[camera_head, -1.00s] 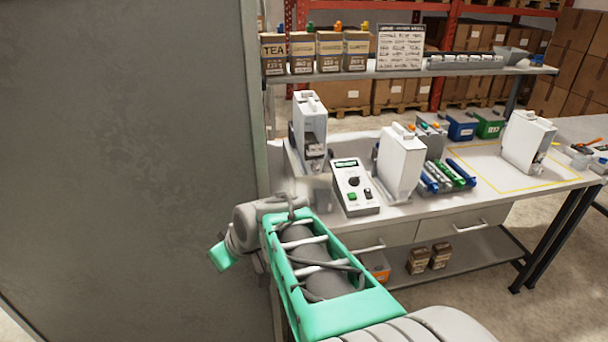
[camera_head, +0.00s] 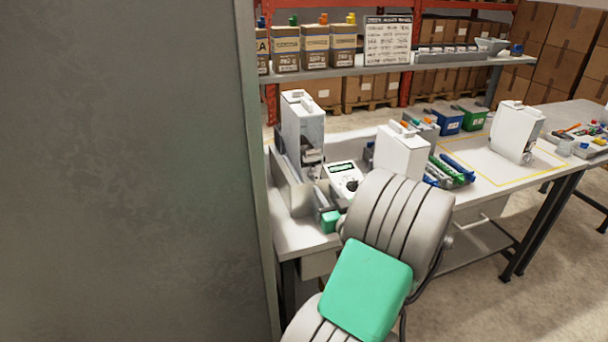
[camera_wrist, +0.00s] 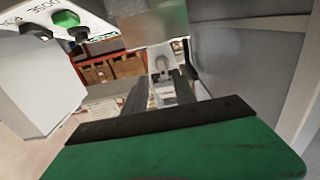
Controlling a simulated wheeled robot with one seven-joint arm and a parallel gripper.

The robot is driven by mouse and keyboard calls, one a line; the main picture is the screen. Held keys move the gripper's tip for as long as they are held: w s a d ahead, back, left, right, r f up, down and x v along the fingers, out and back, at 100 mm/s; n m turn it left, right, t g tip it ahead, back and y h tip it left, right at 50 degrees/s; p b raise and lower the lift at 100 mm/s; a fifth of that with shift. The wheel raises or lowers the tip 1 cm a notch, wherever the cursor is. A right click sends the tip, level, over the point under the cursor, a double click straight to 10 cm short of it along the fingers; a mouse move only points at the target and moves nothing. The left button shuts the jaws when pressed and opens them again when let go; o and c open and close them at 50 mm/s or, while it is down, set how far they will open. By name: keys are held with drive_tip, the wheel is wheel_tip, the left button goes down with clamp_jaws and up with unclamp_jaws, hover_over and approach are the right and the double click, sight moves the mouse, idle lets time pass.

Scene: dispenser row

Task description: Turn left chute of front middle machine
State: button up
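Three white dispensing machines stand on the bench in the head view: one at the left (camera_head: 303,122), one in the middle (camera_head: 400,152) and one at the right (camera_head: 517,128). My forearm hides the front of the middle machine, and I cannot make out its left chute. My gripper's fingers (camera_wrist: 161,92) show apart in the wrist view, with a small pale part (camera_wrist: 162,68) seen between them; I cannot tell whether they touch it.
A large grey panel (camera_head: 120,170) fills the left, close to my arm. A white housing with a green button (camera_wrist: 66,18) is near in the wrist view. Coloured tubes (camera_head: 452,170) and blue and green bins (camera_head: 470,117) occupy the bench. The yellow-outlined area (camera_head: 480,178) has free room.

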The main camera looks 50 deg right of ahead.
sight(316, 179)
drive_tip(key=p+x, duration=0.3)
drive_tip(key=x, duration=0.4)
drive_tip(key=shift+w+a, duration=0.1)
drive_tip(key=shift+w, duration=0.2)
drive_tip(key=shift+c, duration=0.4)
clamp_jaws()
